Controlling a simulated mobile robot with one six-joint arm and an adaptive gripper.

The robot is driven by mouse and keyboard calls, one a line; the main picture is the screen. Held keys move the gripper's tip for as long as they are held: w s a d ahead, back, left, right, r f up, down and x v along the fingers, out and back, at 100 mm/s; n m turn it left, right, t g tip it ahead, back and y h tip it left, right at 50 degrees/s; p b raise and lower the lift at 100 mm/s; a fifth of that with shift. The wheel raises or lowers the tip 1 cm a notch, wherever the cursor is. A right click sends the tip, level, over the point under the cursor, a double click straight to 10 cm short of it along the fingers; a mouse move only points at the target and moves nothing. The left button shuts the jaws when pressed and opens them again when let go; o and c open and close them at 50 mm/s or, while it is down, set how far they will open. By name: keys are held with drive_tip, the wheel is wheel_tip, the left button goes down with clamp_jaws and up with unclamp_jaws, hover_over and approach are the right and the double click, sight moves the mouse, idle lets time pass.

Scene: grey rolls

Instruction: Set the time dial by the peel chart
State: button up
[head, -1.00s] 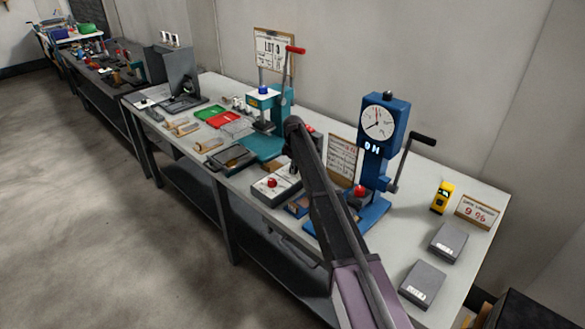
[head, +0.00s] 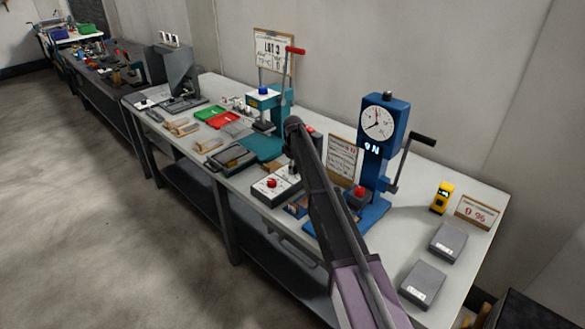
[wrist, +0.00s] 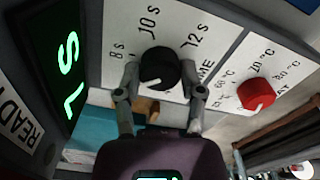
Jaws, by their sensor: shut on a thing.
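In the wrist view, the black time dial (wrist: 160,68) sits on a white panel with 8 s, 10 s and 12 s marked around it. My gripper (wrist: 161,80) has one finger on each side of the dial and is shut on it. A pale pointer mark shows on the dial's near side; I cannot tell which setting it indicates. A red dial (wrist: 256,94) with °C marks is to the right. In the head view, my arm hides the gripper. A board with small print (head: 342,161), possibly the peel chart, stands beside the blue tester; its text is unreadable.
A green-lit display (wrist: 69,80) is left of the panel. The blue tester (head: 376,150) with a round gauge stands right of my arm. A teal press (head: 268,110) stands behind left. Grey boxes (head: 423,284) and a yellow device (head: 441,199) are on the right.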

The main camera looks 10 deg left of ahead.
drive_tip(key=m, duration=0.5)
drive_tip(key=shift+w+m, duration=0.1)
drive_tip(key=shift+m, duration=0.2)
drive_tip(key=m, duration=1.4)
drive_tip(key=shift+m, duration=0.3)
drive_tip(key=shift+w, duration=0.1)
drive_tip(key=o, duration=1.2)
drive_tip(key=shift+c, duration=0.2)
